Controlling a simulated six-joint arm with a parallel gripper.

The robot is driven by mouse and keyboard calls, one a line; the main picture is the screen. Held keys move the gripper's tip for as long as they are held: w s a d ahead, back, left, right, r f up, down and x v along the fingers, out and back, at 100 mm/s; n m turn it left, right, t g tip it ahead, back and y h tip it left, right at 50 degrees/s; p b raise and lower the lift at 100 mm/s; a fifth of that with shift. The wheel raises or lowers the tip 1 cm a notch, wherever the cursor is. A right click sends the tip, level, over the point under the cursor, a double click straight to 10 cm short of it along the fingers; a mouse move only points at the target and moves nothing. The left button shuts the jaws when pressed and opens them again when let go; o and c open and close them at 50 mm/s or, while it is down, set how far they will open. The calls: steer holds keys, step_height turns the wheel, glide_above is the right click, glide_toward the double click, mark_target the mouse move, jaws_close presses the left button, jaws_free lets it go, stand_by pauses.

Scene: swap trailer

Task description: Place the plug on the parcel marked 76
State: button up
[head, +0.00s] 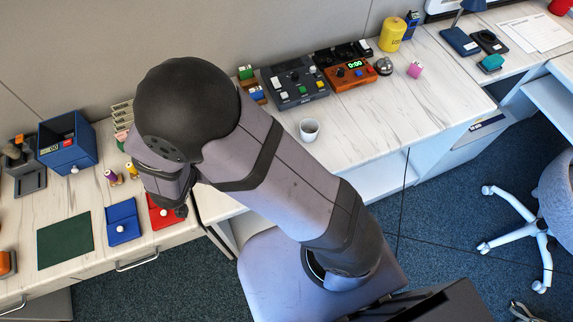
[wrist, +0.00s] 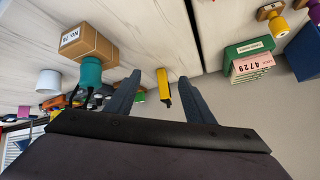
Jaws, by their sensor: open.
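The brown parcel marked No. 76 (wrist: 88,43) stands on the table at the upper left of the wrist view, which is upside down. A teal piece with dark prong-like parts (wrist: 91,70), which looks like the plug, overlaps the parcel's edge; it appears to be on top of it, but contact is not clear. My gripper (wrist: 160,76) is open, its two dark fingers apart from the parcel and to its right. A yellow piece with a black tip (wrist: 163,84) shows between the fingers, seemingly beyond them. In the head view my arm hides the gripper.
A white cup (wrist: 48,80) is left of the parcel. A green box (wrist: 243,50) with a pink 4729 ticket is right. In the head view, control boxes (head: 295,85) stand on the counter; a blue bin (head: 67,142) and pads (head: 122,220) are left. The counter's right front is clear.

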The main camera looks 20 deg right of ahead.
steer(key=s+d+r+n+g+y, duration=0.1)
steer(key=s+d+r+n+g, duration=0.2)
steer(key=s+d, duration=0.5)
steer(key=s+d+r+n+g+y, duration=0.1)
steer(key=s+d+r+n+g, duration=0.2)
steer(key=s+d, duration=0.5)
steer(key=d+n+g, duration=0.1)
steer(key=d+g, duration=0.1)
steer(key=shift+s+d+g+y, duration=0.15)
steer(key=shift+d+g+y, duration=0.15)
steer(key=shift+d+g, duration=0.1)
